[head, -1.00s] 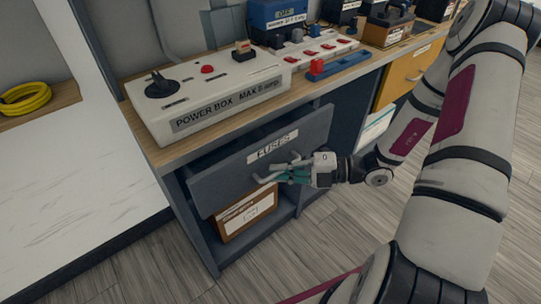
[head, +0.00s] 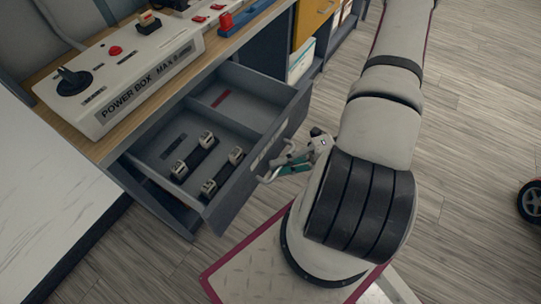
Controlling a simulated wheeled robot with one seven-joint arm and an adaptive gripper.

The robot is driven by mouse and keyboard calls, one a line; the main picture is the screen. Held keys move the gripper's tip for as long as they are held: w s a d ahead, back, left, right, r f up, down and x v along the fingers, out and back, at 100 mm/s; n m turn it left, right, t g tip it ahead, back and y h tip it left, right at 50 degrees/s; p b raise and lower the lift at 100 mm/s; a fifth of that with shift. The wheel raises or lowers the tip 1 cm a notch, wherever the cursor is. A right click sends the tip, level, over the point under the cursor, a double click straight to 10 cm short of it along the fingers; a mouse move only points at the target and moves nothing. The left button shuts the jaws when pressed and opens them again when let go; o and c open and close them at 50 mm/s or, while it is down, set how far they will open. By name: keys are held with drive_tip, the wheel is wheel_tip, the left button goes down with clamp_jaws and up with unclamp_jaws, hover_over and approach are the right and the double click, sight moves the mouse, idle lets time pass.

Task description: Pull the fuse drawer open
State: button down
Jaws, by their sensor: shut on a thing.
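The grey fuse drawer (head: 232,214) stands well out of the cabinet under the wooden worktop. Its inside shows two compartments with a divider between them. The right compartment holds a flat red marking and no loose thing that I can see. My gripper (head: 270,174) is at the outside of the drawer front, shut on the drawer handle (head: 263,179). The label on the front is partly hidden by the steep view.
The white power box (head: 140,85) with a black knob and red button stands on the worktop (head: 104,148) above the drawer. A white surface (head: 50,215) lies to the left. Wooden floor is open to the right, with a wheel (head: 532,201) at the far edge.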

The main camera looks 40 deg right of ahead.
drive_tip(key=shift+s+d, duration=0.1)
drive_tip(key=shift+s, duration=0.05)
drive_tip(key=c, duration=1.7)
unclamp_jaws()
drive_tip(key=shift+o, duration=0.2)
drive_tip(key=v, duration=1.2)
